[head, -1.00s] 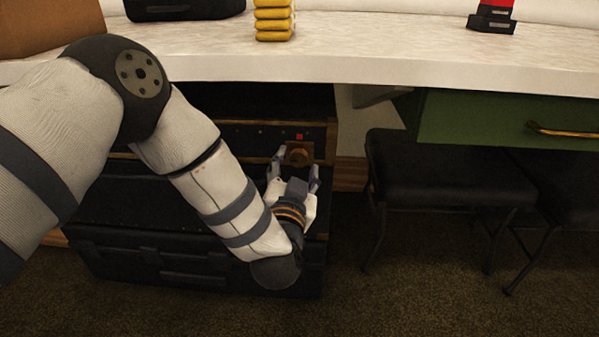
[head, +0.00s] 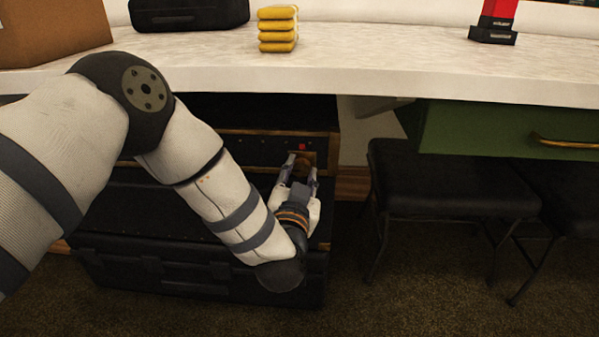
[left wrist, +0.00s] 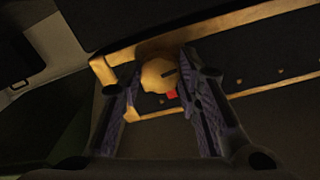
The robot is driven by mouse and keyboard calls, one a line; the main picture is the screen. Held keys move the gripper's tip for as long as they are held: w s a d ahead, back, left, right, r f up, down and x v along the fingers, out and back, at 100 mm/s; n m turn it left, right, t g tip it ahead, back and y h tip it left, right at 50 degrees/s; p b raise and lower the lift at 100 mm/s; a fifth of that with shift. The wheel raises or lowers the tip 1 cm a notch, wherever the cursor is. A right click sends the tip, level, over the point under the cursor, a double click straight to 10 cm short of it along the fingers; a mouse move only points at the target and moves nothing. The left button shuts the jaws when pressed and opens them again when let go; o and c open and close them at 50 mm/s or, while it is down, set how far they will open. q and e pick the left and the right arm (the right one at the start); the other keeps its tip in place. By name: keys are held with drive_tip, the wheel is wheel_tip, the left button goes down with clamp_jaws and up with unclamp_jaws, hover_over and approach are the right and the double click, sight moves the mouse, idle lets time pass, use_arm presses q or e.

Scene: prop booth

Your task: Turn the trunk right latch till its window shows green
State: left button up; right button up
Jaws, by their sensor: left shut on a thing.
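The black trunk (head: 255,152) with brass edging stands under the counter. Its right latch (head: 303,163) is a round brass knob near the trunk's right end; it also shows in the left wrist view (left wrist: 155,76), with a dark slot on it. The latch's small window shows red (head: 302,147), and the red is partly visible beside the knob in the left wrist view (left wrist: 171,95). My left gripper (head: 299,165) has its two fingers on either side of the knob and is shut on it. My right gripper is in neither view.
A black case (head: 190,270) lies low in front of the trunk. The white counter (head: 370,62) overhangs from above. A black stool (head: 450,180) stands to the right below a green drawer (head: 500,125). Yellow stacked bundles (head: 277,30) sit on the counter.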

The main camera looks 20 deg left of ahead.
use_arm(q)
drive_tip(key=n+p, duration=0.2)
drive_tip(key=n, duration=0.2)
drive_tip(key=shift+r+p, duration=0.15)
drive_tip(key=shift+p, duration=0.2)
drive_tip(key=n+p, duration=0.1)
drive_tip(key=n, duration=0.1)
drive_tip(key=shift+n, duration=0.4)
drive_tip(key=n+p, duration=0.2)
drive_tip(key=n, duration=0.2)
drive_tip(key=shift+n, duration=0.4)
drive_tip(key=shift+d+f+n+y+p, duration=0.1)
drive_tip(key=shift+n+y+p, duration=0.1)
drive_tip(key=shift+n, duration=0.8)
drive_tip(key=shift+f+n+y+p, duration=0.1)
drive_tip(key=shift+n+p, duration=0.05)
drive_tip(key=shift+n, duration=0.85)
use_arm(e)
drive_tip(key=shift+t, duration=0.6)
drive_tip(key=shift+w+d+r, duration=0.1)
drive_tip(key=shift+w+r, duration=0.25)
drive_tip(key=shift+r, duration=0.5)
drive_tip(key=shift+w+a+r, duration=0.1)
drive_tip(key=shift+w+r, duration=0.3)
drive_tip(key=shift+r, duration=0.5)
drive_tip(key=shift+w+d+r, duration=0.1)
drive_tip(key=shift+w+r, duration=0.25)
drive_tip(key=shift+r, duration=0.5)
use_arm(q)
drive_tip(key=shift+n, duration=0.3)
